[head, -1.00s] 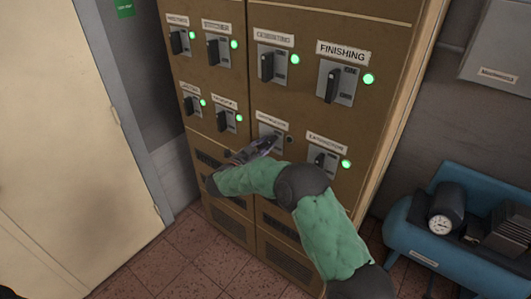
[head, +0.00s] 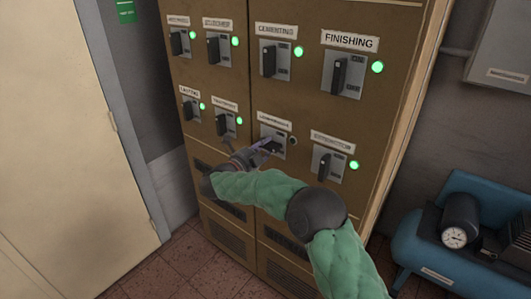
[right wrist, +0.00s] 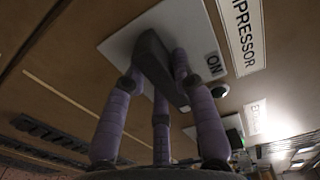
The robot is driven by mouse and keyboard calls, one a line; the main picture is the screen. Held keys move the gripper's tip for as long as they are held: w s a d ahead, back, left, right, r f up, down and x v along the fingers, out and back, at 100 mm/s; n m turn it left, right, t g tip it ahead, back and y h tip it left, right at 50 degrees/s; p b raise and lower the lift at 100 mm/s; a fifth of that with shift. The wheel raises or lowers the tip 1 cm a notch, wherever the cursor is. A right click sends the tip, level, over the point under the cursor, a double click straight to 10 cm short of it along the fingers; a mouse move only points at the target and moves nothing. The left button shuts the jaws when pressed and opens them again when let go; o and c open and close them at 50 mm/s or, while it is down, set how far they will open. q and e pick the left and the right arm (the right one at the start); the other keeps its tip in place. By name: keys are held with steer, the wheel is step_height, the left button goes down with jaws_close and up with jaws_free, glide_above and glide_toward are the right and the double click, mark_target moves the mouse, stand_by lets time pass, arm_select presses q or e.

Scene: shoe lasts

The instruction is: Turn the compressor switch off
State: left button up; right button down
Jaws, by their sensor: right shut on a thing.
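The compressor switch (head: 270,145) is on the lower row of the brown cabinet, below a white label (head: 275,121). The round lamp (head: 293,141) at its right is dark. In the right wrist view its dark handle (right wrist: 153,58) stands out from a grey plate (right wrist: 190,28), with "ON" printed on it and "...PRESSOR" on the label beside it. My right gripper (head: 265,148) is at the switch, its purple fingers shut around the handle. The hand hides part of the switch in the head view. My left gripper is not in view.
Several other switches with lit green lamps surround it, such as the finishing switch (head: 342,74) above and the extraction switch (head: 326,164) at right. A blue compressor tank (head: 430,235) stands on the floor at right. A pale door (head: 60,130) is at left.

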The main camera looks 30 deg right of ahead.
steer(key=shift+f, duration=0.1)
stand_by(0.3)
steer(key=c, duration=1)
jaws_free()
steer(key=v, duration=1.2)
